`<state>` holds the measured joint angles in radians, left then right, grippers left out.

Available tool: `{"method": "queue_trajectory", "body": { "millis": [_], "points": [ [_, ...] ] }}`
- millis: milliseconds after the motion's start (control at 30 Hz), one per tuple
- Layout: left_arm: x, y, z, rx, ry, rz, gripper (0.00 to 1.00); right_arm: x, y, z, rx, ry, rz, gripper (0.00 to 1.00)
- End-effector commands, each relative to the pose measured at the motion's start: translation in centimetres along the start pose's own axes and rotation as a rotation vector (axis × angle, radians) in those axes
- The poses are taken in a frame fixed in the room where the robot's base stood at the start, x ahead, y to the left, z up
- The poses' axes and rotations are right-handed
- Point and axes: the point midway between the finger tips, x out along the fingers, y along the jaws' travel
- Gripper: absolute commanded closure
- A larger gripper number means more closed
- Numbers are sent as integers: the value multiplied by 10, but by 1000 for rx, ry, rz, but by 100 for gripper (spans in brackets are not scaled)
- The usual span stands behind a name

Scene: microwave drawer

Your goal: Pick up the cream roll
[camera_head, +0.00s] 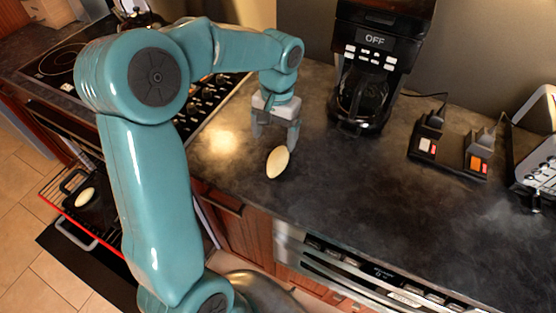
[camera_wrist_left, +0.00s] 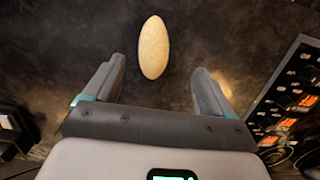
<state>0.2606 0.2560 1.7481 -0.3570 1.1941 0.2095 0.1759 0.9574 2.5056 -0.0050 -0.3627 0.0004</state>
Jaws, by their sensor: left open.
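A cream-coloured oval roll (camera_head: 278,162) lies on the dark countertop, near its front edge in the head view. In the left wrist view the roll (camera_wrist_left: 153,48) lies ahead of the fingertips, roughly midway between them. My left gripper (camera_head: 275,138) is above the counter just behind the roll, fingers pointing down. In the left wrist view my left gripper (camera_wrist_left: 160,78) is open with nothing between its fingers. A second pale roll (camera_head: 85,197) lies in a dark pan on the pulled-out oven rack at the lower left. My right gripper is not in view.
A black coffee maker (camera_head: 372,65) stands behind and right of the roll. A dark switch-like unit (camera_head: 450,152) and a silver appliance (camera_head: 540,150) are further right. The stove (camera_head: 208,100) is left of the gripper. The countertop (camera_head: 340,190) right of the roll is clear.

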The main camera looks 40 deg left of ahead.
Motion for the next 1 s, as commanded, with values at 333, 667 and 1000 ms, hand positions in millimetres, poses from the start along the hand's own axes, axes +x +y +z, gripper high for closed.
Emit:
{"method": "queue_trajectory", "body": {
  "millis": [333,667,1000],
  "points": [
    [37,4,-2,1,-4,-1,16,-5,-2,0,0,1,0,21],
    [80,10,-7,0,-1,0,16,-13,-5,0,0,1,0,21],
    [81,10,-7,0,0,0,58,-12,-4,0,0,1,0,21]
  ]
}}
